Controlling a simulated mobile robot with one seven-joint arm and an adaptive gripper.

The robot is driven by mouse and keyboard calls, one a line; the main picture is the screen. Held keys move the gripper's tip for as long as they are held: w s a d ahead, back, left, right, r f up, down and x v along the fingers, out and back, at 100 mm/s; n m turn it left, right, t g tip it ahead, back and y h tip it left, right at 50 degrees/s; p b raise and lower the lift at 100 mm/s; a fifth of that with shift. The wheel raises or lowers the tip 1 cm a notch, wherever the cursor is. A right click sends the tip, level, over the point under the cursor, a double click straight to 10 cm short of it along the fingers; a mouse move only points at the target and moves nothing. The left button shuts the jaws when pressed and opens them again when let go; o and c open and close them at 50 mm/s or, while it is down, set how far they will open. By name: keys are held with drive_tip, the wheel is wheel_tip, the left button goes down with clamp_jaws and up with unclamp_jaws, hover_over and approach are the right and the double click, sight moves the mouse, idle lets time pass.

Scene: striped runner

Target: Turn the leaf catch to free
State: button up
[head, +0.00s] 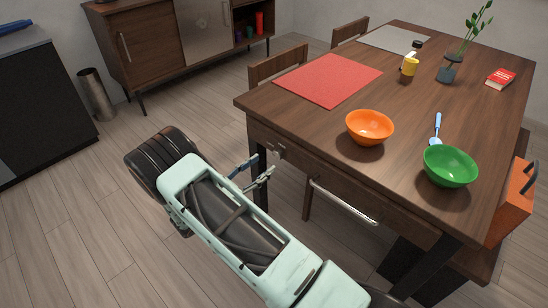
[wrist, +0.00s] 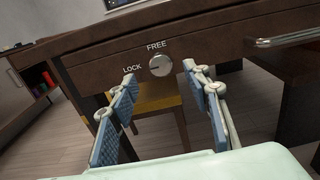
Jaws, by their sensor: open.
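The leaf catch (wrist: 160,65) is a round silver knob on the dark wooden front of the table, with LOCK printed at its left and FREE above it. Its mark seems to point left, toward LOCK. In the head view the catch (head: 279,151) shows small near the table's left front corner. My gripper (wrist: 163,84) is open and empty, its blue-padded fingers apart on either side below the knob and not touching it. In the head view my gripper (head: 254,173) is in front of and a little below the catch.
A metal bar handle (head: 342,201) sticks out from the table front to the right of the catch. The table (head: 415,120) carries an orange bowl (head: 369,127), a green bowl (head: 450,166) and a red mat (head: 328,80). A chair (head: 277,66) stands at the table's left side.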

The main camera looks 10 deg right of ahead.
sight(276, 155)
drive_tip(key=x, duration=0.6)
drive_tip(key=shift+w+d+b, duration=0.2)
drive_tip(key=shift+d+b, duration=0.05)
drive_tip(key=shift+b, duration=0.05)
drive_tip(key=c, duration=1.2)
drive_tip(key=shift+o, duration=0.2)
